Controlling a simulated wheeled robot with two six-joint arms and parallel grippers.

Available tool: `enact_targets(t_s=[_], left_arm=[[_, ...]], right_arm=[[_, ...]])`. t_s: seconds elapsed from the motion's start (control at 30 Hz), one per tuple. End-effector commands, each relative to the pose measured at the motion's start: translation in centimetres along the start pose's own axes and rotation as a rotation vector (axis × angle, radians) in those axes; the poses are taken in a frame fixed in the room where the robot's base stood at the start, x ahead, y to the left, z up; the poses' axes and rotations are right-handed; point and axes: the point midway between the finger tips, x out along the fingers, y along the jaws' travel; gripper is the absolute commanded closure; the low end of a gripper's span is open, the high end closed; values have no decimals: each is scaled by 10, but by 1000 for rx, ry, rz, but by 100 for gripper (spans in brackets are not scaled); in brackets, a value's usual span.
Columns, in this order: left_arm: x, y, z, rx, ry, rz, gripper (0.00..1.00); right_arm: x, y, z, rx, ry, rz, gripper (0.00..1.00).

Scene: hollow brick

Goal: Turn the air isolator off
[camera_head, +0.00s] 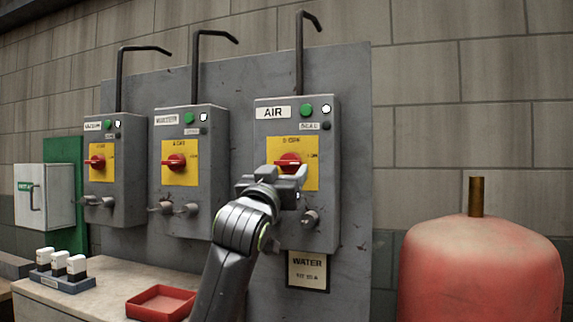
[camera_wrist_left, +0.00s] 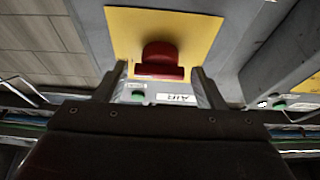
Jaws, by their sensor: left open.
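The air isolator is the grey box labelled AIR (camera_head: 347,180), the rightmost of three on a grey panel. Its red rotary handle (camera_head: 288,160) sits on a yellow plate (camera_head: 311,181); the handle's bar looks roughly horizontal. My left gripper (camera_head: 286,174) is at the front of this box, just below and in front of the handle. In the left wrist view the red handle (camera_wrist_left: 160,62) lies between and beyond the two open fingers (camera_wrist_left: 158,85), against the yellow plate (camera_wrist_left: 205,35). Whether the fingers touch it, I cannot tell. The right gripper is not in view.
Two similar isolator boxes (camera_head: 215,150) (camera_head: 128,160) with red handles stand to the left. Below are a bench (camera_head: 110,285) with a red tray (camera_head: 160,302) and a rack of small blocks (camera_head: 62,280). A red tank (camera_head: 480,270) stands at right.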

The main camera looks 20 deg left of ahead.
Motion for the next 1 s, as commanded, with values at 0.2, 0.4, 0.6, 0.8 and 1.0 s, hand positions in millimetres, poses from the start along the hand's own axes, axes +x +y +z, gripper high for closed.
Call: enact_targets(t_s=[0.2,0.4,0.6,0.8,1.0], left_arm=[[20,0,-1,0,-1,0,37],[25,0,0,0,0,0,37],[25,0,0,0,0,0,37],[25,0,0,0,0,0,63],[25,0,0,-5,0,-2,68]], right_arm=[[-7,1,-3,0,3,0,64],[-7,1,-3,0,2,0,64],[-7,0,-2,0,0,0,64],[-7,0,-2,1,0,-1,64],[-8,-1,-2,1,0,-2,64]])
